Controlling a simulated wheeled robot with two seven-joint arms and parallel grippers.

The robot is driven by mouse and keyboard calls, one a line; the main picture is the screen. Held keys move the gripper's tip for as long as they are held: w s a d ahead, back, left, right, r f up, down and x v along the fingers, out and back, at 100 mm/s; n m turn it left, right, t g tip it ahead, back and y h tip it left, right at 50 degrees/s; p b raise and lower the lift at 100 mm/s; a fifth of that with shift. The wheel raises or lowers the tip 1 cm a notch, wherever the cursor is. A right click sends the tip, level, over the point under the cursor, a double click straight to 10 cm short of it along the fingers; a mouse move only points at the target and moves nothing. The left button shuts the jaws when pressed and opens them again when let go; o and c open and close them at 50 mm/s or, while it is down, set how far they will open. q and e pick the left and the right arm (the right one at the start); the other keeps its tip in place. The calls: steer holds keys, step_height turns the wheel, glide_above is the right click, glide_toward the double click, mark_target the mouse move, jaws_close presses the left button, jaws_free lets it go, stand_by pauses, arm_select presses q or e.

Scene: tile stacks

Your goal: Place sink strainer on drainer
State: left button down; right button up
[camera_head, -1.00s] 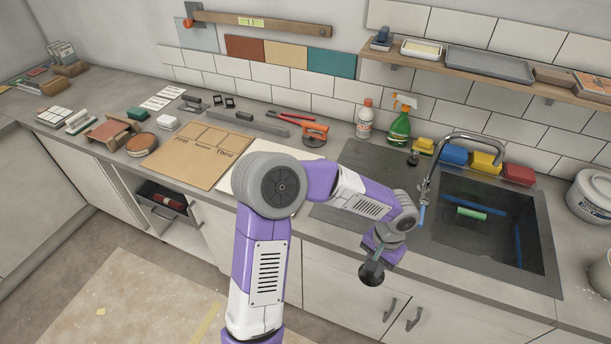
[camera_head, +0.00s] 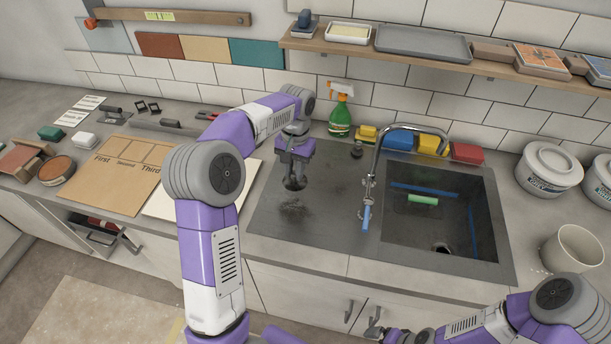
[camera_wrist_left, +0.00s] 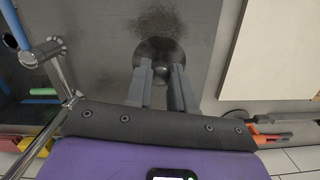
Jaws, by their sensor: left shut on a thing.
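The sink strainer (camera_head: 294,184) is a dark round disc. My left gripper (camera_head: 292,172) is shut on it, above the grey drainer (camera_head: 325,195) left of the sink basin. In the left wrist view the strainer (camera_wrist_left: 160,48) sits at the tips of my left gripper (camera_wrist_left: 160,72), with the drainer (camera_wrist_left: 105,30) behind it. I cannot tell whether the strainer touches the drainer. My right gripper (camera_head: 378,332) is small and partly cut off at the bottom edge of the head view; its jaws are unclear.
The tap (camera_head: 372,175) stands right of the held strainer, beside the basin (camera_head: 440,232) with a green roll (camera_head: 423,200). A green spray bottle (camera_head: 340,115) and coloured sponges (camera_head: 400,139) stand behind. A cardboard sheet (camera_head: 120,175) lies left. The drainer's front is clear.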

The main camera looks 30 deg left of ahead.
mark_target(294, 173)
arm_select(q)
steer(key=f, duration=0.4)
steer(key=shift+s+b, duration=0.3)
steer(key=shift+w+f+b, duration=0.1)
steer(key=shift+f+b, duration=0.3)
steer(key=shift+f, duration=2.15)
steer(key=shift+f, duration=0.1)
steer(key=c, duration=1)
jaws_free()
steer(key=shift+f, duration=0.1)
steer(key=r, duration=0.4)
steer(key=r+p, duration=0.1)
steer(key=r, duration=0.3)
steer(key=w+r+p, duration=0.1)
steer(key=r, duration=0.3)
steer(key=shift+w+r, duration=0.1)
steer(key=shift+r, duration=0.1)
steer(key=shift+r, duration=0.1)
